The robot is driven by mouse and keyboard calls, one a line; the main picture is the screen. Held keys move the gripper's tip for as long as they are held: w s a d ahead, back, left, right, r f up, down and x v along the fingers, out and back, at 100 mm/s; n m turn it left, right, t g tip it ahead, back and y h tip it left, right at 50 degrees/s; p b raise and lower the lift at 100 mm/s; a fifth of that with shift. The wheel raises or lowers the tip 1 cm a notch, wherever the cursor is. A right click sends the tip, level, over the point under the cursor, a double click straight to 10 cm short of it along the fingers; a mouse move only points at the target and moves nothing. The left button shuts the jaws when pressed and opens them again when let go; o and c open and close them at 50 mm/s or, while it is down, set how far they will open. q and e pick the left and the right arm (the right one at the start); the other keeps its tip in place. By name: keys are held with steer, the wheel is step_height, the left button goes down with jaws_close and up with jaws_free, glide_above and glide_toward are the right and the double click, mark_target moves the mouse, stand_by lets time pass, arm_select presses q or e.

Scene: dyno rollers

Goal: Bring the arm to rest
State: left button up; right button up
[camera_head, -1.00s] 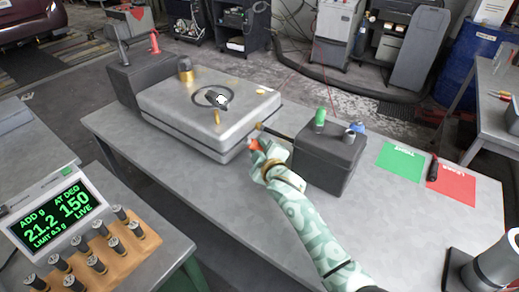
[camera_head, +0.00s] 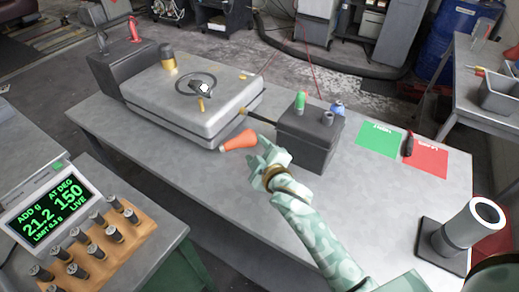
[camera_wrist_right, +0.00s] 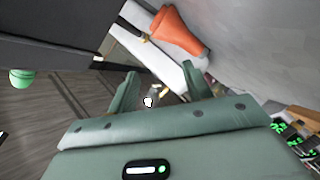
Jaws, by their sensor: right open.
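My right gripper (camera_head: 268,150) is above the grey bench, in front of the dark grey block. Its green patterned arm comes in from the lower right. In the right wrist view its two green fingers (camera_wrist_right: 160,80) are apart with nothing between them. An orange cone-shaped piece (camera_head: 239,141) is just left of the gripper, by the front edge of the silver roller box. It also shows in the wrist view (camera_wrist_right: 180,32), beyond the fingers and apart from them. My left gripper is in neither view.
The silver box (camera_head: 160,100) and the dark block (camera_head: 309,145) stand behind the gripper. Green (camera_head: 378,139) and red (camera_head: 428,160) mats lie to the right, near a white-and-dark cylinder (camera_head: 465,225). A lit display (camera_head: 48,213) and several small cylinders are at lower left.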

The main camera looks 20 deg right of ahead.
steer(key=shift+s+r, duration=0.1)
steer(key=shift+s, duration=0.55)
